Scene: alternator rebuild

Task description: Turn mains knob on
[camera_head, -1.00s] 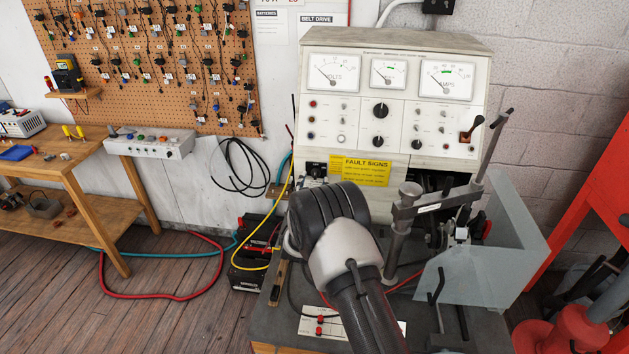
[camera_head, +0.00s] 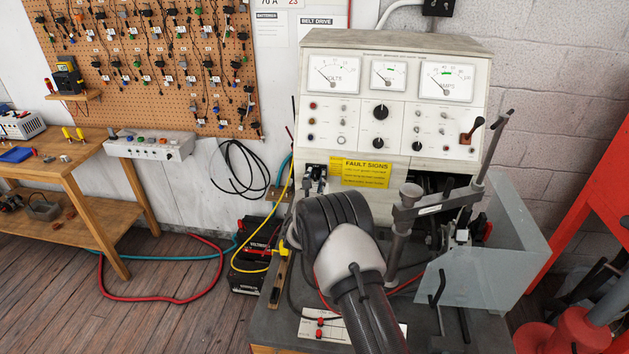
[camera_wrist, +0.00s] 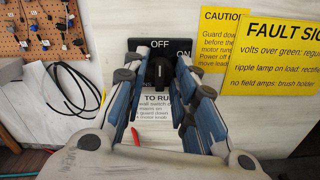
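The black mains knob (camera_wrist: 159,72) sits on a dark plate marked OFF at the top and ON at the right, in the upper middle of the wrist view. Its grip stands about upright, toward OFF. A gap shows between the pads and the knob; I cannot tell how far the tips are from the panel. In the head view, the dark knob plate (camera_head: 316,171) is on the lower left of the test bench, partly covered by my gripper.
A yellow FAULT SIGNS label (camera_head: 362,173) is right of the knob. A metal clamp stand (camera_head: 405,215) and a clear guard (camera_head: 487,265) stand to the right on the bench. A yellow cable (camera_head: 283,215) hangs left of it, by a battery (camera_head: 252,255).

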